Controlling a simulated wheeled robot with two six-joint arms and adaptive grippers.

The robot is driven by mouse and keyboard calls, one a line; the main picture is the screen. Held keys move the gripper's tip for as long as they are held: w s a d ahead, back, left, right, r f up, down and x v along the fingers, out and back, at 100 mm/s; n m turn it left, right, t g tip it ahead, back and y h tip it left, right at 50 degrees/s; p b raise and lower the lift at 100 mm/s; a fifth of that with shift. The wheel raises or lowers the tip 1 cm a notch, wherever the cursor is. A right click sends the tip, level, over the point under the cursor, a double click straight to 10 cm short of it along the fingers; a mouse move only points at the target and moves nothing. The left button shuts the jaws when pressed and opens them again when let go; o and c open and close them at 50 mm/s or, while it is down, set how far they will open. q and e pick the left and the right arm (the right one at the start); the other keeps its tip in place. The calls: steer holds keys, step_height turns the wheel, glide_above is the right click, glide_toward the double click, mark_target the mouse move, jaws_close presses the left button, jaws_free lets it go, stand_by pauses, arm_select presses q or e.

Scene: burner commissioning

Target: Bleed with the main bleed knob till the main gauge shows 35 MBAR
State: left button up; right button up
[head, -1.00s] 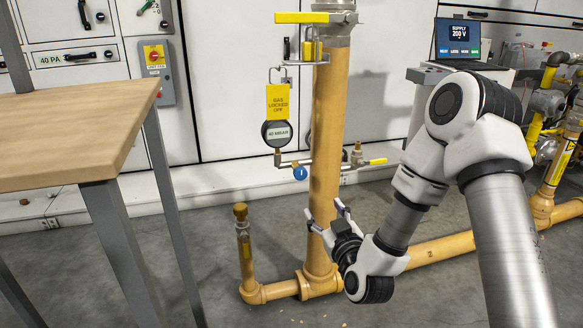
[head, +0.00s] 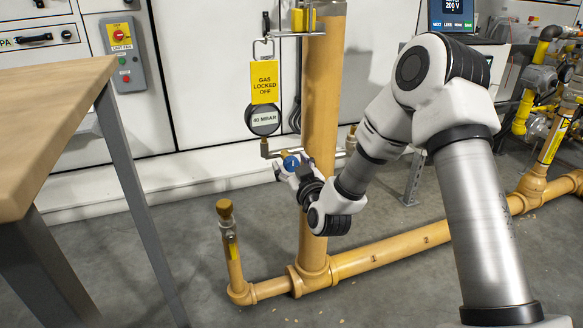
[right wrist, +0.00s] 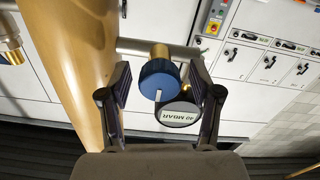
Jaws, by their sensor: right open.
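The main gauge (head: 263,121) is a round dark gauge with a label reading 40 MBAR, hanging below a yellow "GAS LOCKED OFF" tag (head: 264,82). The blue bleed knob (head: 291,162) is on the small branch pipe below and right of the gauge. In the right wrist view the knob (right wrist: 159,80) has a white mark and sits between my right gripper's (right wrist: 160,88) fingers, with space on both sides. The gauge also shows there (right wrist: 180,112), upside down. My right gripper (head: 287,174) is open at the knob in the head view. My left gripper is not in view.
A thick yellow vertical pipe (head: 321,130) stands right beside the knob and close to my right gripper. A wooden table (head: 50,110) is at the left. A capped yellow stub pipe (head: 232,255) rises from the floor. A laptop (head: 455,18) is at the back right.

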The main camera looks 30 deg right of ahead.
steer(key=c, duration=1.2)
steer(key=shift+o, duration=0.2)
steer(key=shift+m, duration=0.5)
steer(key=m+p, duration=0.1)
steer(key=m, duration=0.3)
steer(key=shift+m, duration=0.3)
steer(key=m, duration=0.5)
steer(key=shift+s, duration=0.1)
steer(key=o, duration=1.2)
steer(key=shift+c, duration=0.2)
